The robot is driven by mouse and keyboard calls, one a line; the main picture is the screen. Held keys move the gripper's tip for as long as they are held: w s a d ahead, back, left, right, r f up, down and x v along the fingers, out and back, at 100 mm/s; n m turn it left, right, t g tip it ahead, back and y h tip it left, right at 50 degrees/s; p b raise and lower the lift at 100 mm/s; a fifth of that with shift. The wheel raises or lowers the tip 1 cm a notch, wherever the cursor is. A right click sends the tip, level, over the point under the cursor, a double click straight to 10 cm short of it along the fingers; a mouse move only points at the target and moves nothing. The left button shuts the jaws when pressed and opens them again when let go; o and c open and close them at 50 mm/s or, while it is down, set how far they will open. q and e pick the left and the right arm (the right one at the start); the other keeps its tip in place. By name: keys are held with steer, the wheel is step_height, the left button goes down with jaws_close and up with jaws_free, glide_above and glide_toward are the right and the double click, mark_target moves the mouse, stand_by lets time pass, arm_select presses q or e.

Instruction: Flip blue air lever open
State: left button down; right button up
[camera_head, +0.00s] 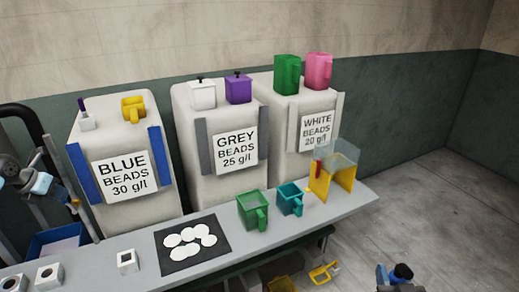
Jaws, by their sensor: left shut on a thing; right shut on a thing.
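My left gripper (40,183) is at the left edge, beside a dark curved frame. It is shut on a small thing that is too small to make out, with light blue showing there. My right gripper (397,276) is at the bottom right, low over the floor and apart from the bench. It is shut on a small dark thing (403,271). I cannot pick out the blue air lever with certainty in this view.
A long grey bench (205,258) holds a black mat (172,265) with white discs, a green jug (252,210), a teal jug (290,199) and a yellow stand (320,186). Bead bins stand behind, including the blue-beads bin (135,205). Floor at right is clear.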

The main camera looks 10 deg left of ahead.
arm_select(q)
steer(key=shift+w+d+r+g+y, duration=0.1)
steer(key=shift+w+d+g+y, duration=0.1)
steer(key=shift+d+g+y, duration=0.25)
steer(key=shift+a, duration=0.1)
steer(key=c, duration=1.1)
jaws_free()
steer(key=shift+b+v, duration=1.05)
steer(key=shift+v, duration=4.9)
steer(key=shift+s, duration=0.1)
